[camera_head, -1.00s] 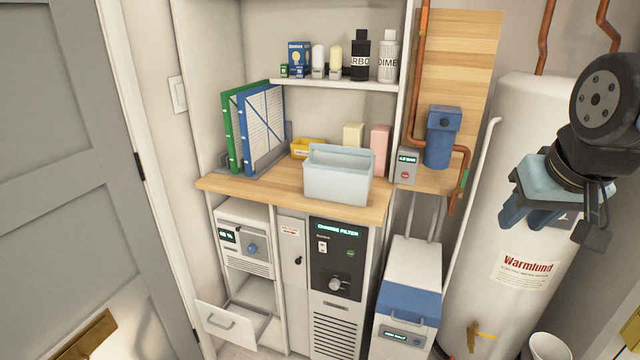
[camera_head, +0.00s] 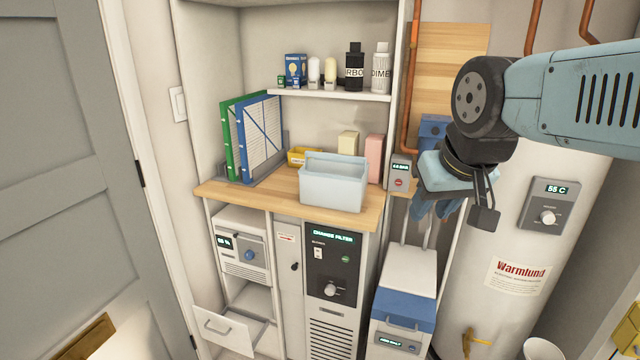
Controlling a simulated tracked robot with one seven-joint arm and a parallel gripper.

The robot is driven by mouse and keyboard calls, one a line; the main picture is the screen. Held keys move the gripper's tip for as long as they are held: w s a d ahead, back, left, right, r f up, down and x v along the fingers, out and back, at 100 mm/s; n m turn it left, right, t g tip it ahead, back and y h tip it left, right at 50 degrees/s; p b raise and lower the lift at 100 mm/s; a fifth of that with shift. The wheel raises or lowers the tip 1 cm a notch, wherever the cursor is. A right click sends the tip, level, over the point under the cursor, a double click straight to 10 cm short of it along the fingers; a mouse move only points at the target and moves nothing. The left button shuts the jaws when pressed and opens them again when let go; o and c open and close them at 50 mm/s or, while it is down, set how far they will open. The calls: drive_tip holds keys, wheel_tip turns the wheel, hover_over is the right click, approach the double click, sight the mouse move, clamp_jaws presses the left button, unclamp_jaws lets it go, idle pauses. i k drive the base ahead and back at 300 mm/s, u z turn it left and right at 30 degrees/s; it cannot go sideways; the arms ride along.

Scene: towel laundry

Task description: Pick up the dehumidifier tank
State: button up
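A pale blue open-topped tub (camera_head: 332,186), which I take to be the dehumidifier tank, stands upright on the wooden counter (camera_head: 262,192), near its front right corner. My gripper (camera_head: 434,208) hangs to the right of the tub, over the gap between the counter and the white boiler. Its blue fingers point down, look apart and hold nothing. The gripper's body partly hides the fingers. The gripper is clear of the tub.
Green and blue binders (camera_head: 258,138) stand left on the counter. A yellow tray (camera_head: 300,156), a cream box and a pink box (camera_head: 374,158) are behind the tub. A shelf with bottles (camera_head: 354,70) is above. A blue filter and copper pipes are near my gripper. A lower-left drawer (camera_head: 222,328) is open.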

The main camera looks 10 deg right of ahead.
sight(339, 182)
drive_tip(key=u, duration=0.1)
drive_tip(key=i, duration=0.85)
drive_tip(key=u, duration=0.05)
